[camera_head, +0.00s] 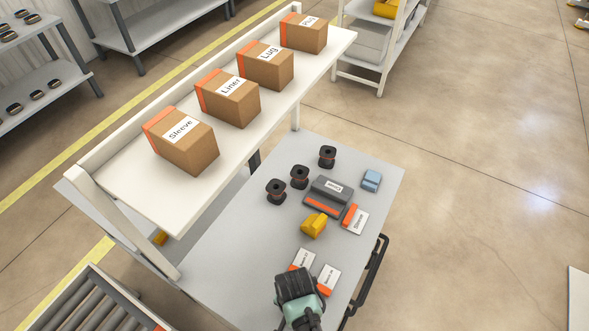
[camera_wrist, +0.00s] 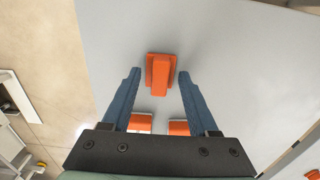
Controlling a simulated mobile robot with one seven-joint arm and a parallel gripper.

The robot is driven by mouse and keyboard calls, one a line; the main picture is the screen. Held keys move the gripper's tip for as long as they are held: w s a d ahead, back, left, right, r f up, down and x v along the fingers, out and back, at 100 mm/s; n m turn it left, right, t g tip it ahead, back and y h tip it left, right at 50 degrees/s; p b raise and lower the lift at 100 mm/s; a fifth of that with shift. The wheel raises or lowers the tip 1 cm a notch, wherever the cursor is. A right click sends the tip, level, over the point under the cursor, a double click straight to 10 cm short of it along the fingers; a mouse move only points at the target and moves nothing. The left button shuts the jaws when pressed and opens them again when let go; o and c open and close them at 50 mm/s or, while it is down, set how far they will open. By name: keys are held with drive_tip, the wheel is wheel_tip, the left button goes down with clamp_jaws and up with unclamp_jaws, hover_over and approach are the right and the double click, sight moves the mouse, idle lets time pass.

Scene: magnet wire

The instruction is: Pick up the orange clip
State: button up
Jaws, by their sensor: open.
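The orange clip (camera_wrist: 160,76) lies on the grey tabletop and shows in the upper middle of the wrist view. My gripper (camera_wrist: 160,84) is open, with one blue finger at each side of the clip in that view. A gap shows between the clip and each fingertip, and nothing is held. I cannot tell how high the fingertips are above the table. In the head view my gripper (camera_head: 298,286) is over the near part of the table, its fingers are not visible, and I cannot make out the clip there.
Two white cards with orange ends, one marked here (camera_head: 327,279), lie beside my gripper. Farther back are a yellow block (camera_head: 314,226), a dark grey holder (camera_head: 329,196), black spools (camera_head: 299,177) and a blue block (camera_head: 371,181). Labelled boxes (camera_head: 228,100) stand on the raised shelf.

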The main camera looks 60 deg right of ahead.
drive_tip(key=shift+f, duration=0.1)
drive_tip(key=shift+c, duration=0.2)
clamp_jaws()
